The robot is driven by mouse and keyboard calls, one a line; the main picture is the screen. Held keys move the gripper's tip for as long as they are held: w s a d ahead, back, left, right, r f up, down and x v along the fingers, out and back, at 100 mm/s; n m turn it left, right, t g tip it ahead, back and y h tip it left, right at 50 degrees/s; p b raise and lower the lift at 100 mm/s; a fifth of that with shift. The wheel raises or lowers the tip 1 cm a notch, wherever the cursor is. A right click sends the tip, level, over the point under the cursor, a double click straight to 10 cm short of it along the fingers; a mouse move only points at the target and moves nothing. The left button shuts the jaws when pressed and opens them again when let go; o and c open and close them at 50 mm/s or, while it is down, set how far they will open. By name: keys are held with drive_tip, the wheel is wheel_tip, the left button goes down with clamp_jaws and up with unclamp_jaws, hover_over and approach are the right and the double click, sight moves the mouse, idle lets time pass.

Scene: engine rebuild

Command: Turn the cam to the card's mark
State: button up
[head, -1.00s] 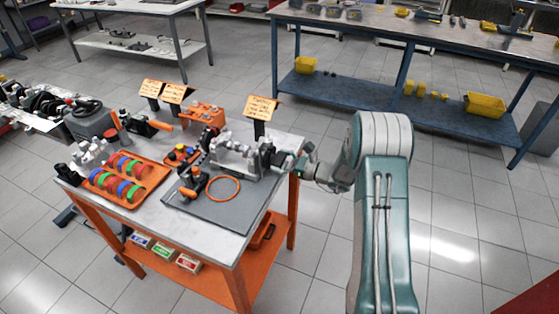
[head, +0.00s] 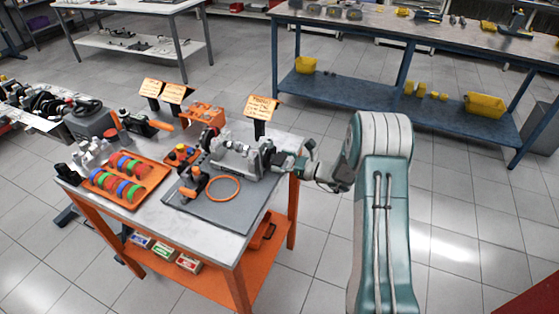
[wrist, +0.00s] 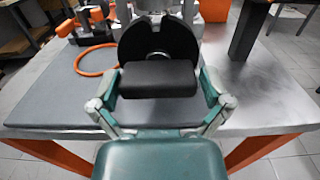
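The engine block fixture (head: 238,158) stands on the grey mat of the orange-legged bench. In the wrist view, a black disc (wrist: 158,35), which I take to be the cam's end, faces me. A black bar (wrist: 158,79) crosses its lower front and lies about level. My gripper (wrist: 160,88) has one teal finger at each end of this bar, seemingly touching it. In the head view my gripper (head: 282,161) reaches the fixture's right end from the right. The orange card (head: 262,107) stands behind the fixture; its writing is too small to read surely.
An orange ring (head: 223,189) lies on the mat (head: 215,218), left of the gripper in the wrist view. An orange tray (head: 148,188) of coloured rings is at the left. Floor right of the bench is clear.

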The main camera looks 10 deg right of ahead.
drive_tip(key=v, duration=1.2)
idle(0.4)
